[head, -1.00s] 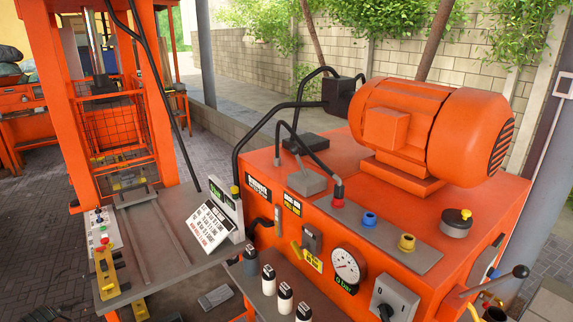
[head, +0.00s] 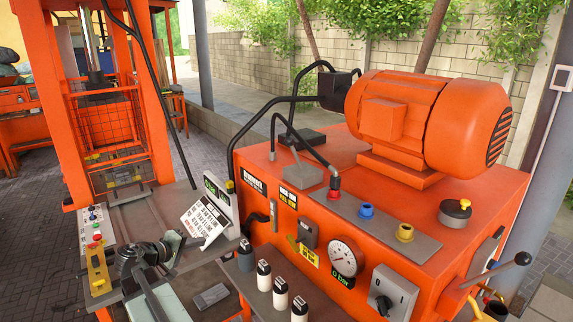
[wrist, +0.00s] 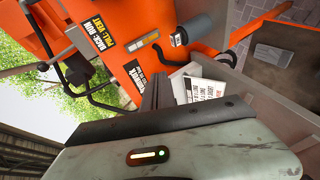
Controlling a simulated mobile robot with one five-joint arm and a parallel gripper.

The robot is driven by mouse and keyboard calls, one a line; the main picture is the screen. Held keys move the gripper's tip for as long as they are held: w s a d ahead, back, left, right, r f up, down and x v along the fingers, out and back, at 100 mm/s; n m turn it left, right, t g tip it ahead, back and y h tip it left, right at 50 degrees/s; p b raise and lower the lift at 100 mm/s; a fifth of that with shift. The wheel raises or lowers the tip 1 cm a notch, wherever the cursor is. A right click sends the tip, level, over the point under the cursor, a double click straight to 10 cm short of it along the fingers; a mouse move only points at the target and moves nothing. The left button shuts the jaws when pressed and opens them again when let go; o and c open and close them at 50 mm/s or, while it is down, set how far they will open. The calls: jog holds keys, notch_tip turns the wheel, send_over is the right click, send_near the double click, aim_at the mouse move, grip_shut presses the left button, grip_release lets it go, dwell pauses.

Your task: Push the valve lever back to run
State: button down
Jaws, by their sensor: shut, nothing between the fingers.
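In the wrist view my gripper (wrist: 157,82) is shut and empty, pointing toward the unit's front.
Several bottles (head: 263,276) stand on a shelf below the panel. A tilted white sign (head: 207,222) stands between my gripper and the unit. A pressure gauge (head: 343,257) and rotary switch (head: 392,295) are right of the lever. Black hoses (head: 262,117) arch above.

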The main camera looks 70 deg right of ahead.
jog(key=s+d+r+n+g+h+b, duration=0.1)
jog(key=s+d+r+g+h, duration=0.4)
jog(key=s+d+r, duration=1)
jog(key=d+h+b, duration=0.1)
jog(key=d+h, duration=0.2)
jog(key=shift+d+r+n+h+b, duration=0.15)
jog(key=shift+r+n+h+b, duration=0.15)
jog(key=shift+r+n+b, duration=0.1)
jog(key=p, duration=0.6)
send_near(292, 149)
jog(key=x, duration=0.7)
jog(key=shift+w, duration=0.2)
jog(key=shift+s, duration=0.1)
